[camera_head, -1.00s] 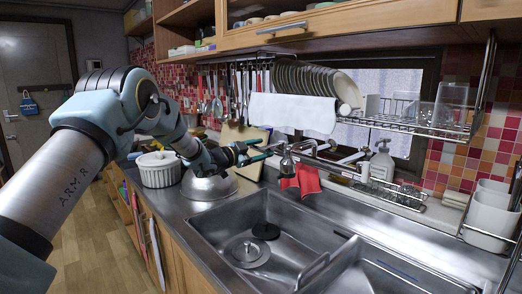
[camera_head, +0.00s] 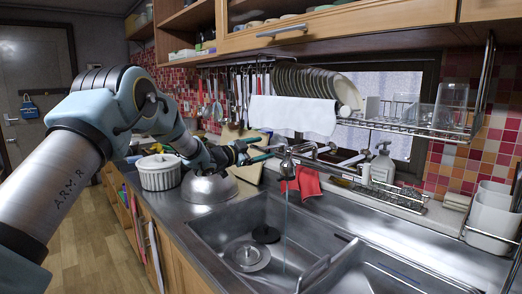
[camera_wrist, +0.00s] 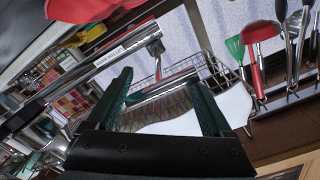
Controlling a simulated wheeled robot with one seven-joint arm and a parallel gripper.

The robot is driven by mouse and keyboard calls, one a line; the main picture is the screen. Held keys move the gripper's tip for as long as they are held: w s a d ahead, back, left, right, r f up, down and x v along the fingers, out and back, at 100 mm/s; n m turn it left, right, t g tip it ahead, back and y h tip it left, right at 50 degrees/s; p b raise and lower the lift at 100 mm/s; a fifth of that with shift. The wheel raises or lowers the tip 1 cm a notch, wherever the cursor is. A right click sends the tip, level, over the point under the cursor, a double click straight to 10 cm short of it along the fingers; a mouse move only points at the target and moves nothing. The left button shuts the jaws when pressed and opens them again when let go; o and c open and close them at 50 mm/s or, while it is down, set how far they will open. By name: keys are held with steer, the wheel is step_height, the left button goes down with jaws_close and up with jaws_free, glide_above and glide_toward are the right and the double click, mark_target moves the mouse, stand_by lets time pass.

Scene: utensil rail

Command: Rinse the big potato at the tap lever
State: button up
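My gripper (camera_head: 270,146) is at the back edge of the sink, left of the tap (camera_head: 287,164). Its two dark green fingers are apart with nothing held between them, as the wrist view (camera_wrist: 158,80) also shows. In the wrist view the tap's metal spout (camera_wrist: 110,55) and a lever with a red ring (camera_wrist: 155,46) lie just beyond the fingertips. I cannot tell whether a finger touches the lever. A thin stream of water (camera_head: 285,215) falls from the tap into the sink (camera_head: 222,222). I cannot make out a potato in either view.
A red cloth (camera_head: 304,182) hangs beside the tap. A metal bowl (camera_head: 209,188) and a white pot (camera_head: 159,174) stand on the counter left of the sink. A dish rack (camera_head: 410,128) with a white towel (camera_head: 292,115) hangs above. A soap bottle (camera_head: 382,163) stands behind the sink.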

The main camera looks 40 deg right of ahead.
steer(key=a+b, duration=0.3)
steer(key=a, duration=0.7)
steer(key=shift+w+a+b, duration=0.3)
steer(key=shift+a+b, duration=0.1)
